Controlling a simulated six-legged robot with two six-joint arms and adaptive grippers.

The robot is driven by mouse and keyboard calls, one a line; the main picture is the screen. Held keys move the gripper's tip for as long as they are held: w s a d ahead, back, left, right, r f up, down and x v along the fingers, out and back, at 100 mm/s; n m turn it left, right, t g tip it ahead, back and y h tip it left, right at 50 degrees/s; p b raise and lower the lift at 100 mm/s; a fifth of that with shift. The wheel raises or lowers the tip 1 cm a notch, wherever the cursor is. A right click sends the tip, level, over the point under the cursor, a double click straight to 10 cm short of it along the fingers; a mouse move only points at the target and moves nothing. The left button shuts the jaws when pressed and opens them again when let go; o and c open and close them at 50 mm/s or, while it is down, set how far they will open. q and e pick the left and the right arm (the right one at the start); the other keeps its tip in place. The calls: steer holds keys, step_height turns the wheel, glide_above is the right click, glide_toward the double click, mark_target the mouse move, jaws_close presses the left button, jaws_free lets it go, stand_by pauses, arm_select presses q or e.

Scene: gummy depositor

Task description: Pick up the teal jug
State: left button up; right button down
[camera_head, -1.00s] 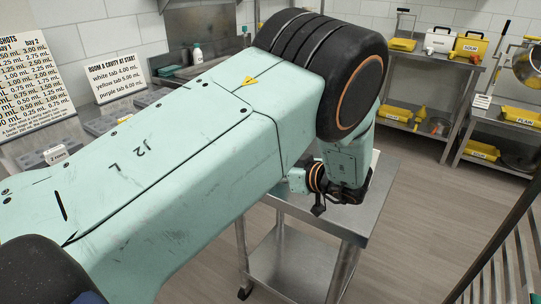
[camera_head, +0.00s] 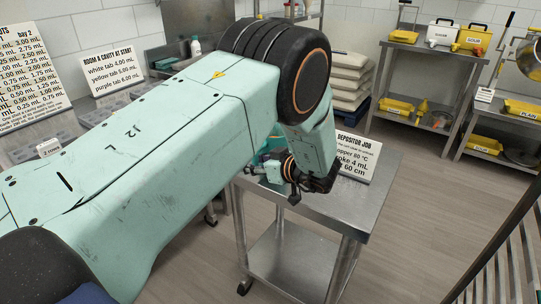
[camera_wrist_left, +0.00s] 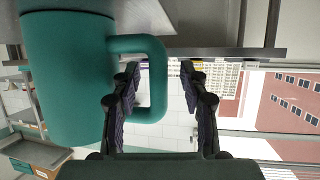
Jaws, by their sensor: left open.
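The teal jug (camera_wrist_left: 65,80) fills the left of the left wrist view, close to the camera. Its squared handle (camera_wrist_left: 157,85) sticks out to the right. My left gripper (camera_wrist_left: 161,72) is open, with dark jointed fingers. The outer bar of the handle lies between the two fingers in this view, and the left finger overlaps the handle's opening. I cannot tell whether either finger touches it. In the head view my left wrist (camera_head: 300,175) is over the steel table, and my arm hides most of the jug and the fingers. My right gripper is not in view.
The steel table (camera_head: 345,210) has a "Depositor job" sign (camera_head: 355,157) at its back, right beside my wrist. White sacks (camera_head: 350,75) are stacked behind. Shelves with yellow bins (camera_head: 398,106) stand at the right. The floor between is clear.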

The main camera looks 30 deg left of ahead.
arm_select(q)
steer(key=shift+a, duration=0.2)
steer(key=shift+w+d, duration=0.1)
steer(key=shift+f, duration=0.1)
steer(key=shift+c, duration=1.4)
steer(key=c, duration=0.6)
jaws_close()
steer(key=shift+w, duration=0.1)
